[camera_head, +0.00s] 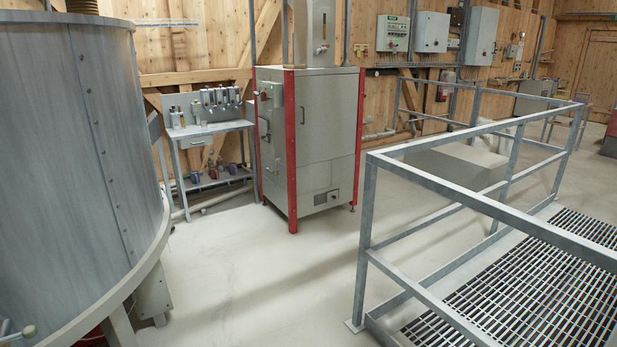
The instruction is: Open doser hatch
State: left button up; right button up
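A steel cabinet with red corner posts (326,125) stands upright on the floor near the centre, against the wooden wall; it may be the doser, but I cannot tell for sure. A small panel with a vent and a knob (326,197) sits low on the front and also looks shut. The left side carries a handle and switches. A large grey mixer tank (60,150) fills the left of the view. Neither of my grippers is in view.
A steel side table (208,128) with several bottles stands between tank and cabinet. A metal railing (365,245) and grated platform (520,290) block the right. Control boxes (431,32) hang on the wall. Pale floor (250,270) in front of the cabinet is clear.

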aim_at(326, 106)
jog(key=i+u, duration=0.25)
jog(key=i, duration=1.95)
jog(key=i+j, duration=0.1)
jog(key=i, duration=1.1)
jog(key=i+j+z, duration=0.1)
jog(key=i, duration=0.55)
